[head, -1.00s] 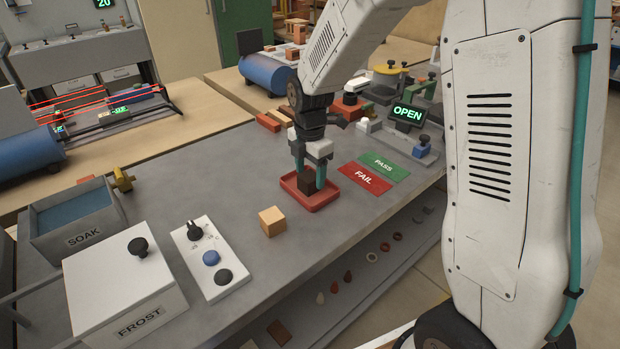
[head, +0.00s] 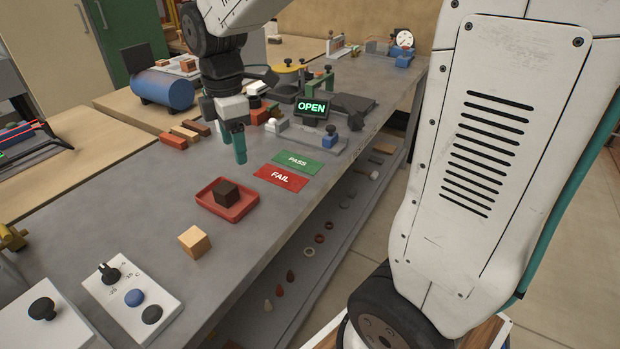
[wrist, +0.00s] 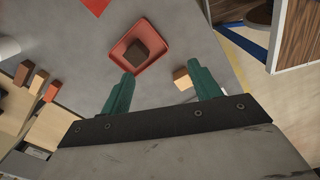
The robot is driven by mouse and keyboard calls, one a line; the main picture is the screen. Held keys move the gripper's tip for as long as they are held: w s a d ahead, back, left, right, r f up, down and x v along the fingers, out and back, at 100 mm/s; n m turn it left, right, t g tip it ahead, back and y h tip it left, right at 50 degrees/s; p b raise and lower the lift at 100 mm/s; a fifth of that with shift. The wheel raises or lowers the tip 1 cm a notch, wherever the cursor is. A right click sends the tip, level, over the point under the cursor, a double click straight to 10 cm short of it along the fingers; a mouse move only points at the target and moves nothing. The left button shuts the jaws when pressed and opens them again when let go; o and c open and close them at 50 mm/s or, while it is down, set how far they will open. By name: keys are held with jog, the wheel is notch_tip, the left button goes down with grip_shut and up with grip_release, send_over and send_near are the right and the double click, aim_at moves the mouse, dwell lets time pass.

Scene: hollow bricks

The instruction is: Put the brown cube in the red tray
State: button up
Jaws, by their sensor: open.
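The dark brown cube (head: 227,193) sits inside the red tray (head: 243,211) on the grey bench. In the wrist view the cube (wrist: 137,53) also rests in the tray (wrist: 158,61), set at an angle to the tray's walls. My gripper (head: 238,150) is up above the bench, behind the tray in the head view. Its green fingers (wrist: 158,92) are apart in the wrist view, with nothing between them. The gripper does not touch the cube or the tray.
A light tan cube (head: 194,241) stands on the bench in front of the tray. Green PASS (head: 297,162) and red FAIL (head: 281,178) mats lie to the right. Several bricks (head: 185,133) lie behind. A panel with knobs (head: 132,298) is front left.

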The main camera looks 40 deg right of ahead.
jog(key=s+d+r+m, duration=0.1)
jog(key=s+m, duration=0.7)
jog(key=s, duration=0.3)
jog(key=s+d+r+m, duration=0.1)
jog(key=s+m, duration=0.7)
jog(key=s, duration=0.3)
jog(key=shift+s+r+t, duration=0.3)
jog(key=shift+s+t, duration=0.05)
jog(key=shift+t, duration=0.05)
